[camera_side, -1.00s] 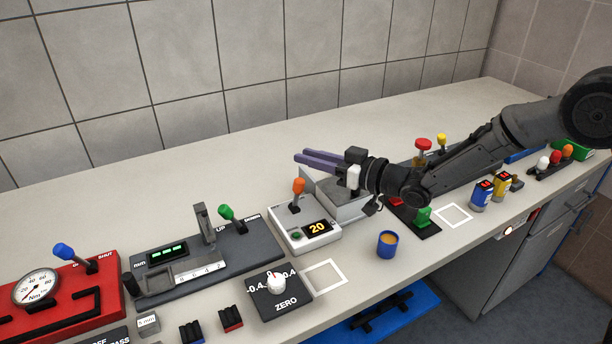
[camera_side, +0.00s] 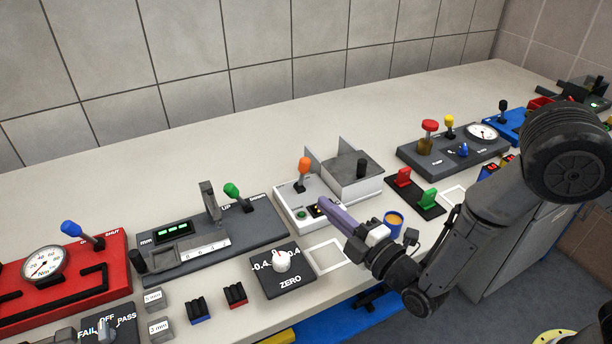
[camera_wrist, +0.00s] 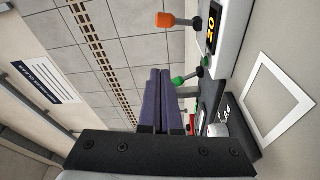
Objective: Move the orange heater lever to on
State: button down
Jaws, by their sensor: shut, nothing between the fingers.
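The orange lever (camera_side: 303,171) stands up from a white box (camera_side: 290,207) in the middle of the bench. The box has a small display, partly hidden by my fingers in the side view. In the wrist view the orange lever knob (camera_wrist: 165,20) is at the top, with the display reading 20 (camera_wrist: 211,27) beside it. My gripper (camera_side: 322,201) is shut and empty, its purple fingers in front of the box's display side, apart from the orange lever. In the wrist view my fingers (camera_wrist: 158,74) lie together, below the orange knob in the picture.
A green lever (camera_side: 232,191) on a grey panel stands left of the box. A grey open-lidded box (camera_side: 352,190) stands right. A blue cup (camera_side: 393,223), a white square outline (camera_side: 326,256) and a ZERO dial (camera_side: 281,262) lie near my gripper.

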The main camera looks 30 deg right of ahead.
send_over(305, 201)
jog(key=s+a, duration=0.2)
jog(key=a, duration=0.2)
jog(key=shift+w+d+r, duration=0.15)
jog(key=shift+d+r, duration=0.1)
jog(key=shift+w+d+f, duration=0.15)
jog(key=shift+w+d, duration=0.15)
jog(key=shift+d, duration=0.3)
jog(key=shift+w+d+f, duration=0.1)
jog(key=shift+w+d, duration=0.2)
jog(key=shift+d, duration=0.25)
jog(key=shift+w+d+f, duration=0.15)
jog(key=shift+w+d, duration=0.15)
jog(key=shift+d, duration=0.3)
